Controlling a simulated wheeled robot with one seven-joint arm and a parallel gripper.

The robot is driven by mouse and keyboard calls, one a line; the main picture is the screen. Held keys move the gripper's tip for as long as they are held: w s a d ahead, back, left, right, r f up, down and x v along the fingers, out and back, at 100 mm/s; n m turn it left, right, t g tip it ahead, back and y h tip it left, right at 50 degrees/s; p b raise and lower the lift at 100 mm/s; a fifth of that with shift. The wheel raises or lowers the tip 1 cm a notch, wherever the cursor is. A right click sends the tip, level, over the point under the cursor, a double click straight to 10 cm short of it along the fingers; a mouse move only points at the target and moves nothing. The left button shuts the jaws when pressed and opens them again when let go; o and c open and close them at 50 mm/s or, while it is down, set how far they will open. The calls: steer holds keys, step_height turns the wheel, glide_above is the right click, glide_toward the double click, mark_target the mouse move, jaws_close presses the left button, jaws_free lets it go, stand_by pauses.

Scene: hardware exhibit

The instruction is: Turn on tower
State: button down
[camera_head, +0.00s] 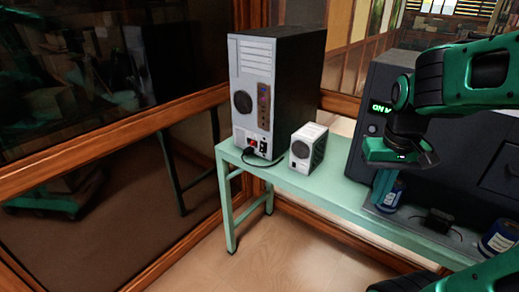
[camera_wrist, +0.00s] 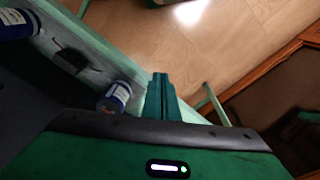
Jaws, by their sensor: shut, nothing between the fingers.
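The computer tower (camera_head: 287,95) stands upright on the mint-green table, its pale rear panel (camera_head: 252,95) facing me and its black side to the right. A small red part (camera_head: 251,142) shows low on that panel, with a black cable beside it. My gripper (camera_head: 426,157) is to the right of the tower, well apart from it, in front of a dark cabinet. In the wrist view my gripper (camera_wrist: 160,80) has its fingers shut together with nothing between them. The tower does not show in the wrist view.
A small white speaker-like box (camera_head: 308,148) stands right of the tower on the table (camera_head: 335,187). The dark cabinet (camera_head: 365,140) has a lit green display. Blue cans (camera_head: 499,237) and a small black object (camera_head: 437,221) are near the table's right. Wood-framed glass lies left; floor in front is clear.

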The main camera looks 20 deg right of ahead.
steer(key=w+a+n+t+h, duration=0.1)
steer(key=w+a+n, duration=0.15)
steer(key=w, duration=0.65)
steer(key=w+a+n+t, duration=0.1)
steer(key=w+a+n, duration=0.15)
steer(key=w, duration=0.65)
steer(key=w+a+n+t, duration=0.3)
steer(key=w+a+n, duration=0.2)
steer(key=w+a, duration=1.1)
steer(key=shift+w+a+n, duration=0.25)
steer(key=shift+a+n, duration=0.05)
steer(key=shift+a, duration=0.1)
steer(key=shift+f, duration=0.15)
glide_toward(262, 148)
steer(key=a+f, duration=0.3)
steer(key=f, duration=0.2)
steer(key=shift+w+d+f, duration=0.6)
steer(key=shift+w+d, duration=0.35)
steer(key=shift+w+d+f, duration=0.2)
steer(key=shift+w+d, duration=0.15)
steer(key=shift+d, duration=0.1)
